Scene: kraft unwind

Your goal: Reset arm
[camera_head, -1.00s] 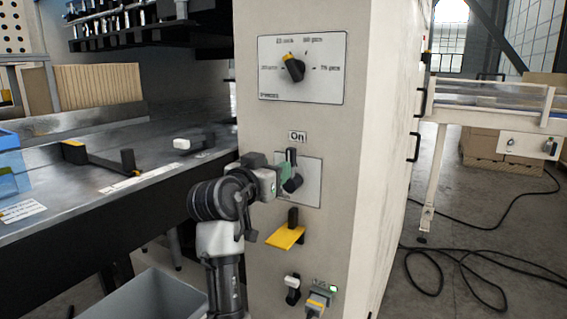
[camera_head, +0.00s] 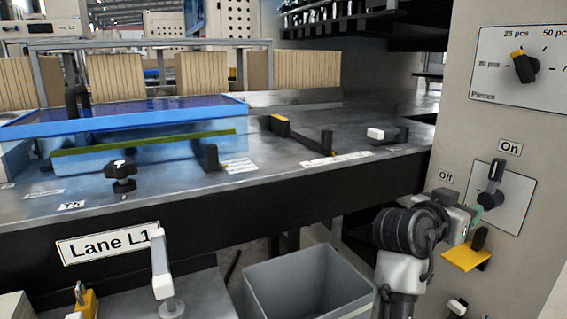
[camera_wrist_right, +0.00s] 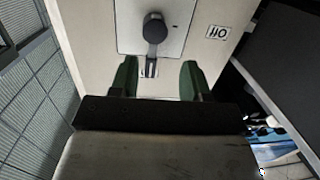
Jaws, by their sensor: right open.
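My right arm shows at the lower right of the head view, with its gripper (camera_head: 475,214) in front of the machine cabinet. In the right wrist view the two green fingers of the right gripper (camera_wrist_right: 158,80) are apart with nothing between them. The black rotary switch (camera_head: 491,190) on its pale plate stands just beyond the fingers. It also shows in the right wrist view (camera_wrist_right: 154,30), apart from the fingers. In the head view its handle points up toward the "On" label (camera_head: 510,148). My left gripper is not in view.
A yellow lever (camera_head: 466,257) juts out below the switch. The piece-count dial (camera_head: 524,66) is above it. A grey bin (camera_head: 262,292) stands under the metal table (camera_head: 300,160). A blue tray (camera_head: 120,118) and a "Lane L1" sign (camera_head: 105,245) are at left.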

